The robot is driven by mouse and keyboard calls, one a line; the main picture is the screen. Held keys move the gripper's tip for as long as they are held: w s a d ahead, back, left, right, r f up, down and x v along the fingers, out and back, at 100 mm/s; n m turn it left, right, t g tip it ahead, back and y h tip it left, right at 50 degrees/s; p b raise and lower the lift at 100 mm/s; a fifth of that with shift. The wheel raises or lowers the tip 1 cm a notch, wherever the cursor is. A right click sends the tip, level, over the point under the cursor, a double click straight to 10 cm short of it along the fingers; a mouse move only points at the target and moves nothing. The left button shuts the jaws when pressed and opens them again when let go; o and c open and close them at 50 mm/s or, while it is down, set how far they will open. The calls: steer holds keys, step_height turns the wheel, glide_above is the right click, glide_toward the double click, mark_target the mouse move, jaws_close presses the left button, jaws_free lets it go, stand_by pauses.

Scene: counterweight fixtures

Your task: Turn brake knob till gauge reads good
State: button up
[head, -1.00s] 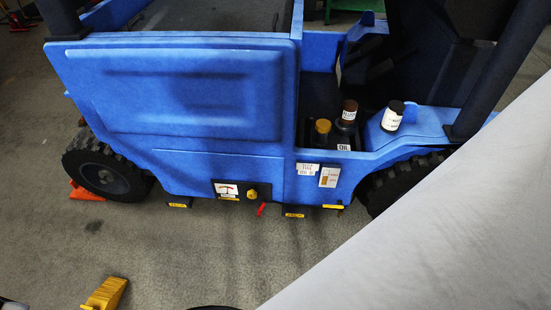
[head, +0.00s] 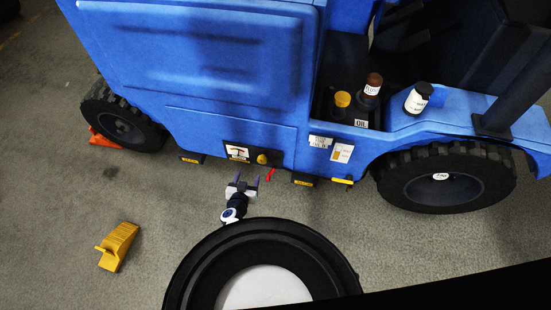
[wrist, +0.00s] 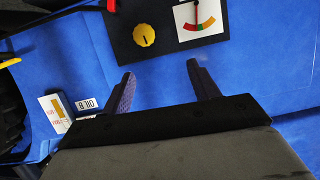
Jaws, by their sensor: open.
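The yellow brake knob (head: 262,158) sits on a dark panel low on the blue vehicle's side. In the wrist view the round knob (wrist: 144,36) bears a dark pointer mark. Beside it is the white gauge (head: 238,153). In the wrist view the gauge (wrist: 206,32) has a coloured arc of red, orange and green and a thin needle; its exact reading is hard to tell. My gripper (head: 243,184) is open and empty, in front of and apart from the panel. In the wrist view its fingers (wrist: 160,73) are spread below the knob, touching nothing.
A red lever (head: 270,174) hangs to the right of the panel. A yellow wheel chock (head: 118,247) lies on the floor at left. An orange chock (head: 102,139) is at the left wheel. Bottles (head: 418,99) stand on the vehicle. Floor before the panel is mostly clear.

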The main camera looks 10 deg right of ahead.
steer(key=w+d+f+b, duration=0.6)
steer(key=w+f+b, duration=0.1)
steer(key=w, duration=0.4)
steer(key=shift+g+h+b, duration=0.3)
steer(key=shift+g+b, duration=0.1)
steer(key=shift+b, duration=0.2)
steer(key=c, duration=0.9)
steer(key=shift+c, duration=0.2)
steer(key=shift+r, duration=0.1)
